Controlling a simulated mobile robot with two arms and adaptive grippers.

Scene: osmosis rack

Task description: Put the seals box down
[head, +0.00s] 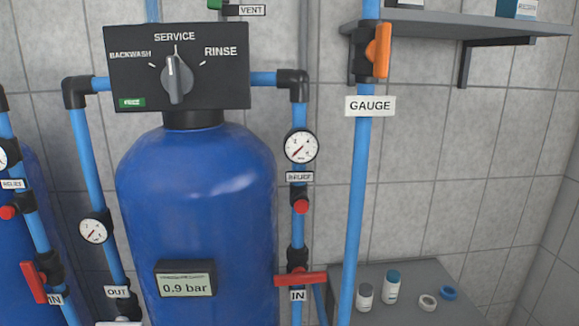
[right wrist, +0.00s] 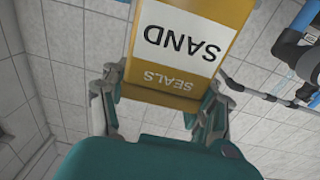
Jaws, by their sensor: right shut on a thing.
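A yellow box (right wrist: 188,45) fills the upper middle of the right wrist view. It bears a white label reading SAND and, on a darker band nearer the gripper, the word SEALS, both upside down. My right gripper (right wrist: 160,88) is shut on this box, with a finger on each side of its near end. The box's far end is cut off by the frame edge. Neither gripper nor the held box shows in the head view. My left gripper is in neither view.
A wall shelf (head: 480,24) at upper right holds boxes. A blue tank (head: 195,200) and pipes stand left and centre.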

